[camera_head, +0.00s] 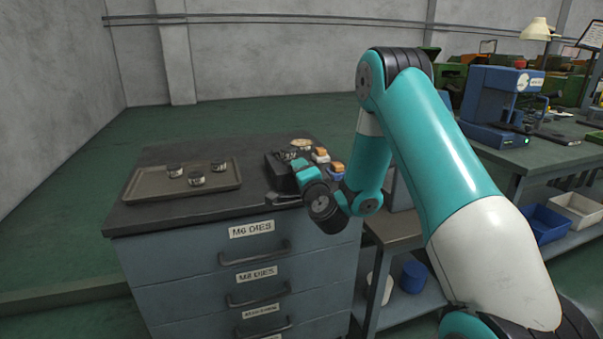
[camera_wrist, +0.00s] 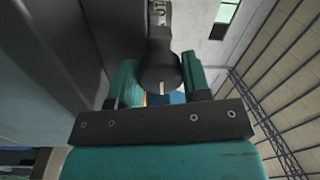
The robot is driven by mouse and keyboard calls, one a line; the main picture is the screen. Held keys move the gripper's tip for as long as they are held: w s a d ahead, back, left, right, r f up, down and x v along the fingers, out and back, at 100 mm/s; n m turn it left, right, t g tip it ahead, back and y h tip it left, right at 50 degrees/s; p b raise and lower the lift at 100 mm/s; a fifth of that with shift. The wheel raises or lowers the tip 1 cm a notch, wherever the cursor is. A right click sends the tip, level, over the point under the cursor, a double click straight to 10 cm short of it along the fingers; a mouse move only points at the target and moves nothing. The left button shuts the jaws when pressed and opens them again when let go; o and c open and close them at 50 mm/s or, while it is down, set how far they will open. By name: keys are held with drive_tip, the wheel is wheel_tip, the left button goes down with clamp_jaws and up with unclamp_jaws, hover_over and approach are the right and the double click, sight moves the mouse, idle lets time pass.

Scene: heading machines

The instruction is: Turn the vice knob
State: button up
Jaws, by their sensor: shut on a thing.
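The vice knob (camera_wrist: 160,72) is a dark round piece with a short pale mark on its lower edge, seen in the wrist view. It sits at the end of a dark shaft. My gripper (camera_wrist: 160,66) has one teal finger on each side of it and is shut on it. In the head view the dark vice (camera_head: 281,172) stands on the right part of the cabinet top. My gripper (camera_head: 300,171) is at its right side there, and the knob is hidden by the gripper and wrist.
A tray (camera_head: 150,190) with several dark round dies lies left on the dark cabinet top (camera_head: 215,222). A bench with a blue machine (camera_head: 503,100) is at the right. The floor at the left is clear.

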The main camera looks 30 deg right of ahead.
drive_tip(key=shift+m, duration=0.8)
drive_tip(key=shift+f, duration=0.1)
drive_tip(key=shift+s, duration=0.1)
drive_tip(key=o, duration=0.9)
drive_tip(key=shift+o, duration=0.2)
